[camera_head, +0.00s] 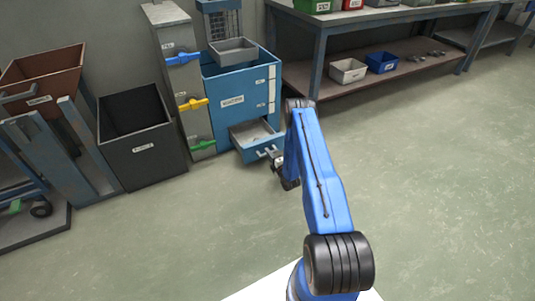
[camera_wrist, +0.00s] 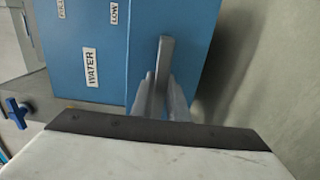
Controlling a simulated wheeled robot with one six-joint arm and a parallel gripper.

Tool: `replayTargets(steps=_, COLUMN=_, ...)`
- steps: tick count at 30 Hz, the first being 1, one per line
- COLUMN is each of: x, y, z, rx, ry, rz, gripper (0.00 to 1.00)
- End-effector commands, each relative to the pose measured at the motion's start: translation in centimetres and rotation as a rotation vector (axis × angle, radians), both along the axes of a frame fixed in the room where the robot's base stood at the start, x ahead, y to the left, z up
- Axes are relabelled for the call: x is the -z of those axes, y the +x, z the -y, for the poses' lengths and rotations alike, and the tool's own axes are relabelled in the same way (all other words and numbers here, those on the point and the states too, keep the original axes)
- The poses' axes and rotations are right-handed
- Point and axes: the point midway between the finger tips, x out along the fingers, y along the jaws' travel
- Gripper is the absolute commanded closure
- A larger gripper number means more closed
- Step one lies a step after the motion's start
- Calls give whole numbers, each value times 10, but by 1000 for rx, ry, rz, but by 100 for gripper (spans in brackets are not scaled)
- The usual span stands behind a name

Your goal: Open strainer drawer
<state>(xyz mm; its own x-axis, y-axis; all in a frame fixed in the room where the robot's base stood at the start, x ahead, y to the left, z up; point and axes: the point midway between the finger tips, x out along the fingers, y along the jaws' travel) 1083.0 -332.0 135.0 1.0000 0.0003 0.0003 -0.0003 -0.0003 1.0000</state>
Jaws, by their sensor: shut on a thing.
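The strainer drawer (camera_head: 250,131) is at the bottom of a blue cabinet (camera_head: 225,103) in the head view. It stands pulled out, and its pale inside shows from above. Its light bar handle (camera_head: 268,153) is on the blue front. My gripper (camera_head: 277,164) is at the right end of this handle, partly hidden by my blue arm. In the wrist view, the two fingers of my gripper (camera_wrist: 160,104) are shut on the grey handle bar (camera_wrist: 163,65), one on each side. The blue cabinet with a WATER label fills the background there.
A grey panel with blue, yellow and green valve handles (camera_head: 190,103) stands left of the cabinet. A dark bin (camera_head: 143,150) is further left. A workbench (camera_head: 385,18) with bins (camera_head: 348,71) on its lower shelf is behind right. The floor (camera_head: 430,180) on the right is clear.

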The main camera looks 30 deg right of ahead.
Motion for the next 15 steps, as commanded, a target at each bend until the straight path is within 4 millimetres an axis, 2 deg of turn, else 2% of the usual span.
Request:
replayTargets(steps=5, x=1, y=0, z=1, rx=1, ry=0, rz=-2, gripper=100)
replayTargets(steps=6, x=1, y=0, z=1, rx=1, ry=0, rz=-2, gripper=84)
replayTargets(steps=8, x=1, y=0, z=1, rx=1, ry=0, rz=-2, gripper=69)
replayTargets(steps=15, x=0, y=0, z=0, rx=1, ry=0, rz=-1, gripper=67)
